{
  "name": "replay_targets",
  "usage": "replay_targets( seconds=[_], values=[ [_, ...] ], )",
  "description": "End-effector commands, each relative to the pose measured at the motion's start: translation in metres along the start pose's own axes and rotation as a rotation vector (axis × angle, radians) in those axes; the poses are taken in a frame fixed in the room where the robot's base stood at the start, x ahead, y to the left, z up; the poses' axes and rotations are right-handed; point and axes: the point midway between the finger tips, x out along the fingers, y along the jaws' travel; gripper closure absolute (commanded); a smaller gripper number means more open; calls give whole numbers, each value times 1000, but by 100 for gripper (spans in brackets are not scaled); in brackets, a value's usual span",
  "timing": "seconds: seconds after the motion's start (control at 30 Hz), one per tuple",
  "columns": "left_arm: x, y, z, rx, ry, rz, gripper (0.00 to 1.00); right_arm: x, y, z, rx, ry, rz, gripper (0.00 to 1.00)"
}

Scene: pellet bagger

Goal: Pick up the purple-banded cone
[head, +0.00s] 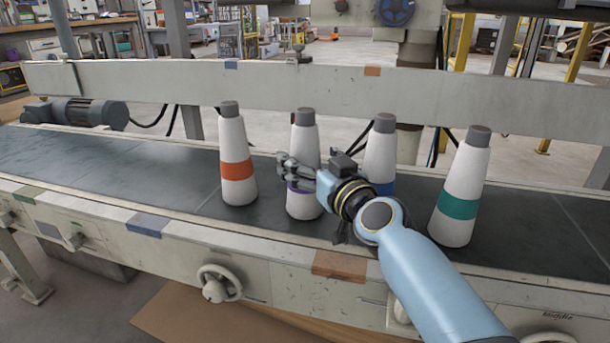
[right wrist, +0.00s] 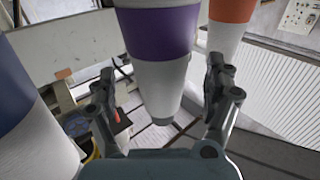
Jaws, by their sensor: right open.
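The purple-banded cone (head: 303,202) stands upright on the conveyor, white with a grey tip, second from the left in the row. My right gripper (head: 296,174) is in front of its middle and hides part of the band. In the right wrist view the cone (right wrist: 163,85) appears upside down, its purple band clear and its narrow part between the two fingers of my right gripper (right wrist: 162,100). The fingers are open, with gaps on both sides of the cone. My left gripper is not in view.
The orange-banded cone (head: 237,185) stands to the left. The blue-banded cone (head: 380,150) is close on the right, partly behind my arm. The teal-banded cone (head: 460,190) is farther right. The dark belt (head: 120,165) is clear at left; a rail (head: 450,97) runs behind.

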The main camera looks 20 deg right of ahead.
Motion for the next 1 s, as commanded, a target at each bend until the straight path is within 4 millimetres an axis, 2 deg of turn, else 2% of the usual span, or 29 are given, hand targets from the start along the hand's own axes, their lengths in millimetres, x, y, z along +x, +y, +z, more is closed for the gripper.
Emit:
replay_targets(
  seconds=[0.03,0.17,0.43,1.0],
  values=[
    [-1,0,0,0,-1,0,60,9,-1,-1,0,2,0,14],
    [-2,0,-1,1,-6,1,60,24,-1,0,-1,0,0,14],
    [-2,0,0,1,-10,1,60,26,-1,1,-1,-1,0,14],
    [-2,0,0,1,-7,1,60,26,-1,1,-1,-1,0,89]
  ],
)
